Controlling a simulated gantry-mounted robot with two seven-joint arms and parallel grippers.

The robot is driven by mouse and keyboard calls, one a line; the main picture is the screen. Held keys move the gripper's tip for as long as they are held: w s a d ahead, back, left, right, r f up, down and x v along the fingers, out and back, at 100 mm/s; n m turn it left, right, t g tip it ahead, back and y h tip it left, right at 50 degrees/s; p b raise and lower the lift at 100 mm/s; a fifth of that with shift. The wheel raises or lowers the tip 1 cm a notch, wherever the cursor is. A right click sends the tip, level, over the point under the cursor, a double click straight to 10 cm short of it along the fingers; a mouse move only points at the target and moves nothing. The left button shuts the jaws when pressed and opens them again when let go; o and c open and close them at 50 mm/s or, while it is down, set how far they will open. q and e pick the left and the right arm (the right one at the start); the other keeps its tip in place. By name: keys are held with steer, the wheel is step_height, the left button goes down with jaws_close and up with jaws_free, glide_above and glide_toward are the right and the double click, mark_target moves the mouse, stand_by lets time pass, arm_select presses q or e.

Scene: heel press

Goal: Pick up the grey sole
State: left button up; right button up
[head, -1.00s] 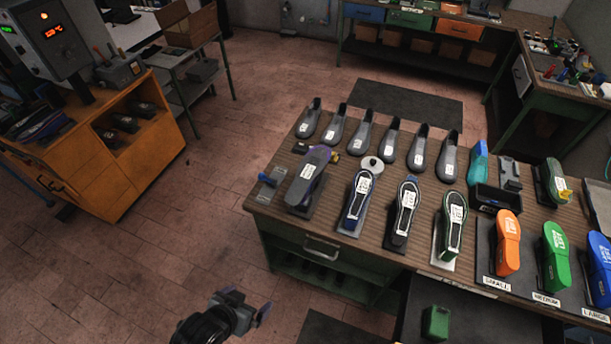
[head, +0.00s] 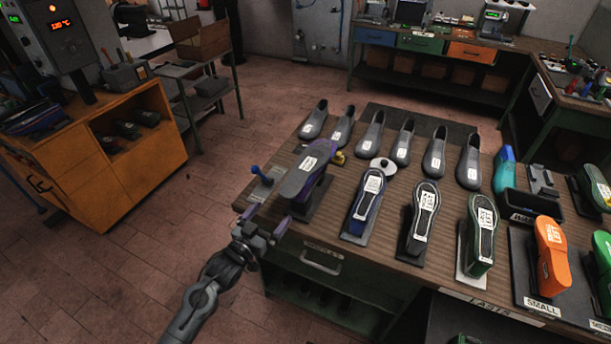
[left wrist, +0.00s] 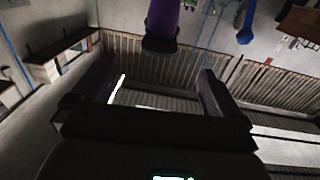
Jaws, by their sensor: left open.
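A grey sole (head: 308,172) with a white label lies on top of a purple shoe form on a dark stand, at the left end of the workbench. In the left wrist view the purple form (left wrist: 163,18) with its dark end shows at the top, ahead of the fingers. My left gripper (head: 268,219) is open and empty at the bench's front left edge, in front of the sole and apart from it. Its two fingers also show in the left wrist view (left wrist: 156,75) with a clear gap between them. My right gripper is not in view.
A row of grey shoe shapes (head: 404,145) and a white round disc (head: 382,165) lie behind.

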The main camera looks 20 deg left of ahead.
mark_target(283, 197)
arm_select(q)
steer(key=shift+r+x, duration=0.15)
steer(key=shift+x, duration=2.4)
steer(key=shift+r+x, duration=0.2)
steer(key=shift+x, duration=2.35)
steer(key=shift+a, duration=0.1)
steer(key=c, duration=1.3)
